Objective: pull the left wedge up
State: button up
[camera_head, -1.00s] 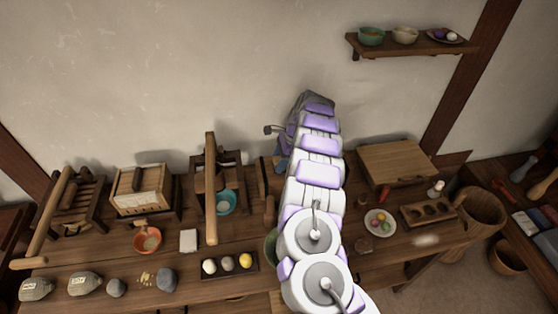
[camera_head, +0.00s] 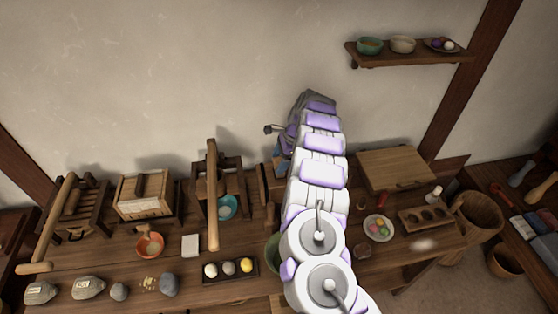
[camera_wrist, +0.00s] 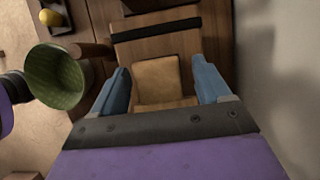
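In the wrist view, my gripper (camera_wrist: 160,66) is open, with its two blue fingers spread. A tan wooden block (camera_wrist: 157,80) shows between the fingers, seated in a darker wooden frame (camera_wrist: 185,44) with a black band. I see a gap on each side of the block, and neither finger clearly touches it. I cannot tell whether this block is the left wedge or another part. In the head view, my arm covers most of this spot; only a bit of blue finger (camera_head: 281,150) shows at the arm's left edge.
A green bowl (camera_wrist: 58,80) and a brown rounded handle (camera_wrist: 92,50) are left of my gripper in the wrist view. The wall (camera_wrist: 280,80) is close on the right. In the head view, a tray (camera_head: 212,279) of balls and a wooden press (camera_head: 146,192) stand left; a flat box (camera_head: 395,167) stands right.

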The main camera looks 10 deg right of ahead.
jog(key=p+v, duration=0.3)
jog(key=v, duration=1.4)
jog(key=shift+r, duration=0.15)
jog(key=s+a+r+n+g, duration=0.1)
jog(key=s+a+r+n, duration=0.5)
jog(key=s, duration=0.5)
jog(key=s+a+r+n+g, duration=0.1)
jog(key=s+a+r+n, duration=0.45)
jog(key=s+r, duration=0.35)
jog(key=s+d+f+n+h, duration=0.1)
jog(key=s+f+n, duration=0.1)
jog(key=s, duration=0.9)
jog(key=s+d+f+n+h, duration=0.2)
jog(key=s, duration=0.9)
jog(key=s+d+f+n+h+b, duration=0.1)
jog(key=s+d+f+n, duration=0.1)
jog(key=s, duration=0.9)
jog(key=shift+f+h, duration=0.3)
